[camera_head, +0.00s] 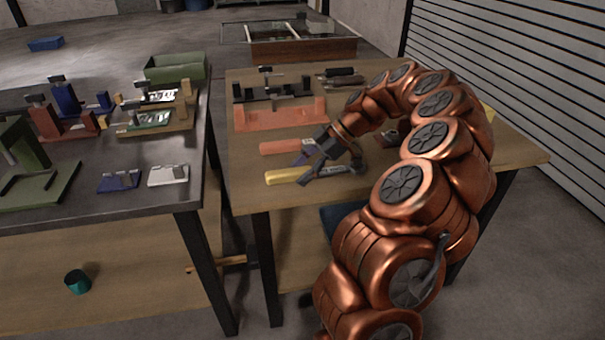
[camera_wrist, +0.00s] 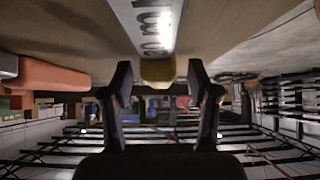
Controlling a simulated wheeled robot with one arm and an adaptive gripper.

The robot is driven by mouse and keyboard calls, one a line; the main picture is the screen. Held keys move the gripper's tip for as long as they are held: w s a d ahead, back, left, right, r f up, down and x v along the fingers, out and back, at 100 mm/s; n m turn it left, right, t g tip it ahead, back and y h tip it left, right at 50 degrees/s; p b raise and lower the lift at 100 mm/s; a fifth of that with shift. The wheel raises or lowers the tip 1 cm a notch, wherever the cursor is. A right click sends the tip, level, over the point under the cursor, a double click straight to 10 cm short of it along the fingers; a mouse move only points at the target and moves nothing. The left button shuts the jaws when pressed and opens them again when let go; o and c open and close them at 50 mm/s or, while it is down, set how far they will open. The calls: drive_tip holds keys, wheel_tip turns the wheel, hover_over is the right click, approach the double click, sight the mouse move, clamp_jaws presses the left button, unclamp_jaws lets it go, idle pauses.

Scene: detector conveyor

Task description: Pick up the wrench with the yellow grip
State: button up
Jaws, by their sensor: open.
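The wrench with the yellow grip (camera_head: 290,175) lies on the wooden table near its front left edge, its grip pointing left and its metal part to the right. My gripper (camera_head: 307,168) is open, low over the table beside the wrench's middle. In the wrist view the wrench's yellow grip (camera_wrist: 157,71) shows between the two open fingers (camera_wrist: 158,80), with its metal shaft running to the top edge. I cannot tell whether the fingers touch it.
A tool with an orange-red grip (camera_head: 284,146) lies just behind the wrench. An orange fixture (camera_head: 280,114) and dark tools (camera_head: 341,78) stand farther back. A dark workbench (camera_head: 95,160) with several fixtures is to the left, across a gap.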

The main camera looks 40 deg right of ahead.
clamp_jaws()
idle(0.4)
